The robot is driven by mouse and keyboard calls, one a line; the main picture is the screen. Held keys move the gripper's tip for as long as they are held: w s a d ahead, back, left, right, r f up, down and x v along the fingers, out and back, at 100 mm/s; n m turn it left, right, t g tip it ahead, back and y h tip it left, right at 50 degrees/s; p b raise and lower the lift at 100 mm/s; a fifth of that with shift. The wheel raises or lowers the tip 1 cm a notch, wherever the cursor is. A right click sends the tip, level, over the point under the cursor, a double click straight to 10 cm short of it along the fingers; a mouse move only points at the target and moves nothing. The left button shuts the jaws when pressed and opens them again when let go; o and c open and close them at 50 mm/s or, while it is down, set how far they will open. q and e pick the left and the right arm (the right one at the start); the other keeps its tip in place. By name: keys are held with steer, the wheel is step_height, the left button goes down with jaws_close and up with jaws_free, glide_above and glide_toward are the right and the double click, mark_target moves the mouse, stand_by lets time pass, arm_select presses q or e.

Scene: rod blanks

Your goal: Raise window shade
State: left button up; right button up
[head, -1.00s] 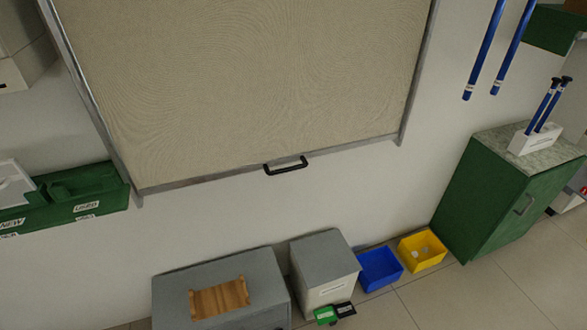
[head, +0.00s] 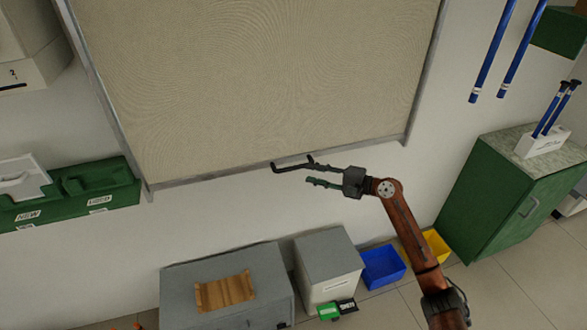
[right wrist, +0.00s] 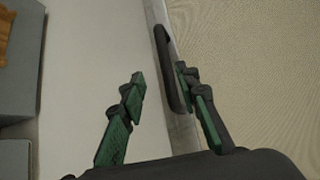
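The beige window shade (head: 260,80) is down, its grey bottom rail (head: 215,174) running across the wall. A black handle (head: 285,168) sticks out from the middle of that rail. My right gripper (head: 310,171) is open at the right end of the handle, one finger above and one below it. In the right wrist view the handle (right wrist: 167,70) lies ahead between the open fingers (right wrist: 158,83), closer to the right finger, with a gap on the left. The gripper is not closed on it. My left gripper is not in view.
Below stand a grey cabinet (head: 180,290) with a wooden tray (head: 225,291), a grey-topped box (head: 328,260), a blue bin (head: 381,268) and a yellow bin (head: 437,244). A green cabinet (head: 490,205) is right. Blue rods (head: 492,50) hang upper right. A green holder (head: 95,185) is left.

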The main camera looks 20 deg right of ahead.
mark_target(296, 169)
steer(key=x, duration=0.7)
steer(key=shift+w+a+r, duration=0.2)
steer(key=shift+a+r, duration=0.1)
steer(key=shift+a, duration=0.15)
steer(key=shift+c, duration=0.7)
jaws_close()
